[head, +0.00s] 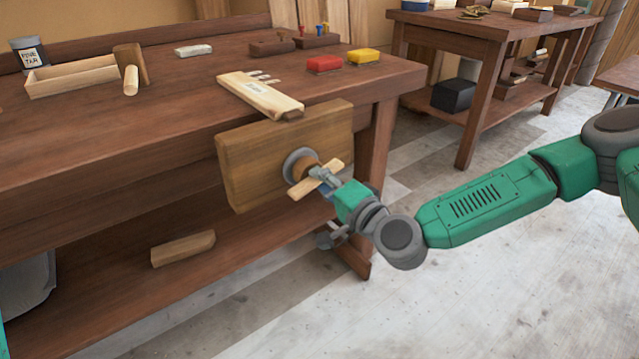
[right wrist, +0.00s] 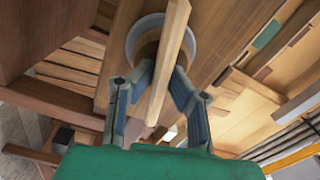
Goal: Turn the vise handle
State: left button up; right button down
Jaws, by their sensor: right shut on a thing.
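The vise (head: 245,168) is a thick wooden jaw board at the front right end of the workbench. A grey round collar (head: 293,160) with a wooden hub sits on its face. The vise handle (head: 298,189) is a pale wooden bar that lies across the hub, slanting up to the right in the head view. My right gripper (head: 318,178) is shut on the handle near its middle. In the right wrist view the handle (right wrist: 173,35) runs between the two fingers, steeply slanted, in front of the collar. My left gripper is not in view.
On the workbench (head: 150,125) lie a pale plank (head: 262,96), an open wooden box (head: 70,78), a mallet (head: 130,65), a dark tin (head: 29,53), and red (head: 324,64) and yellow (head: 364,56) blocks. A wood offcut (head: 183,248) lies on the lower shelf. The floor at right is clear.

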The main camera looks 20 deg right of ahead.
jog(key=shift+s+f+m+b, duration=0.1)
jog(key=shift+f+m+b, duration=0.15)
jog(key=shift+m, duration=0.35)
jog(key=shift+s+f+m+b, duration=0.15)
jog(key=shift+m+b, duration=0.15)
jog(key=shift+m, duration=0.3)
jog(key=c, duration=1.6)
grip_release()
jog(key=shift+w+d+r, duration=0.1)
jog(key=shift+d, duration=0.05)
jog(key=shift+d, duration=0.1)
jog(key=v, duration=1.2)
